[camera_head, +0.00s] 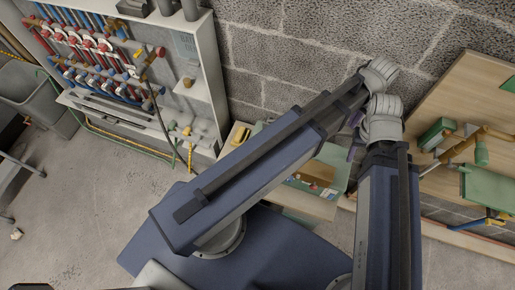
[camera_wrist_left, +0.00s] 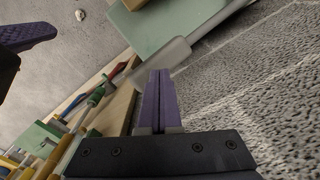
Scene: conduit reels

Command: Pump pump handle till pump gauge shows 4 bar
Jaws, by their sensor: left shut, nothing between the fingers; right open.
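No pump handle or pump gauge can be made out with certainty. A green box-like unit (camera_head: 331,169) stands on the low bench, partly hidden behind my left arm, and no gauge reading is legible. My left gripper (camera_head: 355,118) is beside the block wall. In the left wrist view its purple fingers (camera_wrist_left: 158,100) are shut and empty. A pale grey bar (camera_wrist_left: 164,62) lies just beyond their tips, beside a green block (camera_wrist_left: 165,25); contact cannot be told. My right gripper (camera_head: 352,152) is open, lower and mostly hidden by the arms.
A wooden board (camera_head: 445,103) with green holders and tools leans at the right. A pipe manifold rack (camera_head: 205,75) with red and blue valves stands at the left. A grey bin (camera_head: 28,92) is at far left. The concrete floor (camera_head: 95,205) is mostly clear.

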